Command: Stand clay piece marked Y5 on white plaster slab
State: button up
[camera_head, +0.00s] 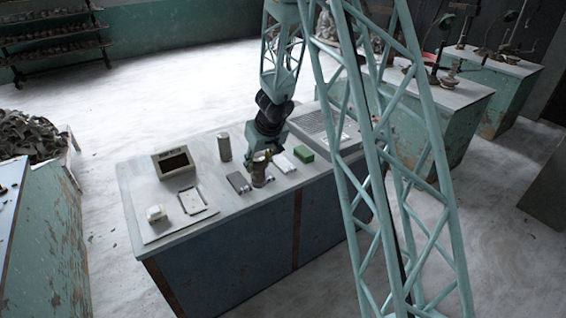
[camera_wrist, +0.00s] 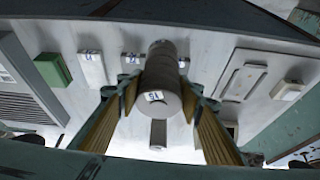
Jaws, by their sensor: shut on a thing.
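My gripper (camera_wrist: 160,93) is shut on the clay piece marked Y5 (camera_wrist: 160,75), a grey cylinder whose label shows in the wrist view. In the head view my gripper (camera_head: 259,160) is low over the bench, with the brownish clay piece (camera_head: 259,178) below the jaws. Whether the piece touches the bench is unclear. A flat white slab (camera_head: 283,163) with a small label at one end lies just right of the gripper; it looks like the plaster slab. In the wrist view this slab (camera_wrist: 92,68) is left of the gripper, with nothing on it.
A green block (camera_head: 303,154) lies beyond the white slab, near a ridged panel (camera_head: 320,125). Left of the gripper are a dark slab (camera_head: 238,182), an upright grey cylinder (camera_head: 224,148), a framed box (camera_head: 173,162), a shallow tray (camera_head: 193,201) and a small labelled white piece (camera_head: 156,213).

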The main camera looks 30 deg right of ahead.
jog(key=shift+w+d+r+p, duration=0.25)
jog(key=shift+w+d, duration=0.2)
jog(key=shift+d, duration=0.1)
jog(key=shift+w+d+r+p, duration=0.2)
jog(key=shift+w+d, duration=0.25)
jog(key=shift+d, duration=0.1)
jog(key=shift+w+d+r+n+p, duration=0.15)
jog(key=shift+w+d+p, duration=0.15)
jog(key=shift+d, duration=0.35)
jog(key=shift+w+d+r+n+p, duration=0.15)
jog(key=shift+w+d, duration=0.2)
jog(key=shift+d, duration=0.25)
jog(key=shift+w+d+f, duration=0.1)
jog(key=shift+d+f, duration=0.05)
jog(key=w+d+f+p, duration=0.1)
jog(key=w+d+p, duration=0.3)
jog(key=w+d, duration=0.6)
jog(key=shift+d+f, duration=0.25)
jog(key=shift+d, duration=0.85)
jog(key=shift+s, duration=0.1)
jog(key=shift+f+p, duration=0.3)
jog(key=shift+f, duration=1.4)
jog(key=shift+f, duration=0.2)
